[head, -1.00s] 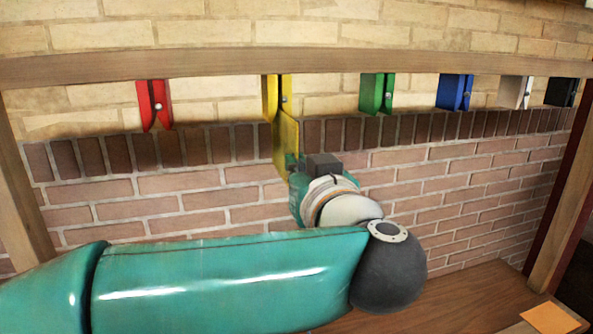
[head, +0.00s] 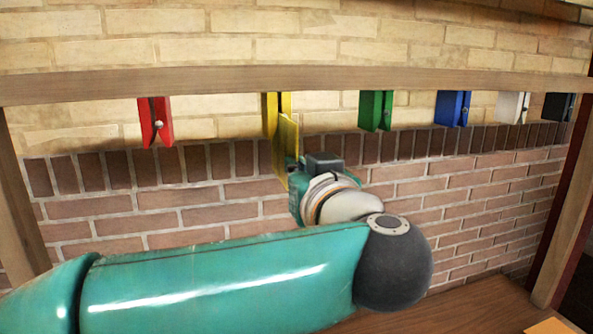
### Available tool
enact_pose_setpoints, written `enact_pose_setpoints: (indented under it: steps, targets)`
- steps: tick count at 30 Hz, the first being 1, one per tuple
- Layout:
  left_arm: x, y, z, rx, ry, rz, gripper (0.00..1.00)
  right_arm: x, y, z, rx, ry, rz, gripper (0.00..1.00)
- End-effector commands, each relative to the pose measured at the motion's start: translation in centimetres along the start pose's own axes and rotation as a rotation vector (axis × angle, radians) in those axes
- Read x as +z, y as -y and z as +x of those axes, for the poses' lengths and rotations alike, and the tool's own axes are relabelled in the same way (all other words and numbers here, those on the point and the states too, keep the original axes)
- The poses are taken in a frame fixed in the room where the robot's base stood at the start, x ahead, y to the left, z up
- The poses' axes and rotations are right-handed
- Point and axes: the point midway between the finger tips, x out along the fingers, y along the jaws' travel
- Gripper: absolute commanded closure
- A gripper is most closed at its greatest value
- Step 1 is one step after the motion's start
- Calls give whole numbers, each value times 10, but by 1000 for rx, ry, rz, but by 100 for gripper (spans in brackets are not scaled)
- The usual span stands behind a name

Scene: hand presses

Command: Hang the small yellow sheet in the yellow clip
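The yellow clip (head: 269,108) hangs under the wooden beam, between the red and green clips. The small yellow sheet (head: 286,150) is upright, seen nearly edge-on. Its top overlaps the clip's lower right part; I cannot tell whether it lies between the jaws or in front of them. My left gripper (head: 294,168) is at the sheet's lower right edge, below the clip, and appears shut on the sheet; its fingertips are mostly hidden. My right gripper is not in view.
A red clip (head: 155,122) hangs to the left; green (head: 376,110), blue (head: 453,108), white (head: 512,106) and black (head: 558,106) clips hang to the right. The wooden beam (head: 330,82) runs above them. An orange sheet (head: 550,327) lies on the bench at lower right.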

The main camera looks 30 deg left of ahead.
Motion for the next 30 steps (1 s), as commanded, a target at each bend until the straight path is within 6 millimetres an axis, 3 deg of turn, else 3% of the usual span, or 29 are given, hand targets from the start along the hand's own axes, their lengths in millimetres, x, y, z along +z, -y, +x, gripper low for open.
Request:
enact_pose_setpoints:
  steps: [8,15,21,24,30]
  targets:
    - [0,0,0,-1,-1,0,100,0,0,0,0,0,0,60]
    - [0,0,0,-1,-1,0,65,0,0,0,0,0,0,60]
    - [0,0,0,-1,0,0,65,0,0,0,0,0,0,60]
    - [0,0,0,-1,0,0,52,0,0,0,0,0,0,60]
    - [0,0,0,-1,0,0,52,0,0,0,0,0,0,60]
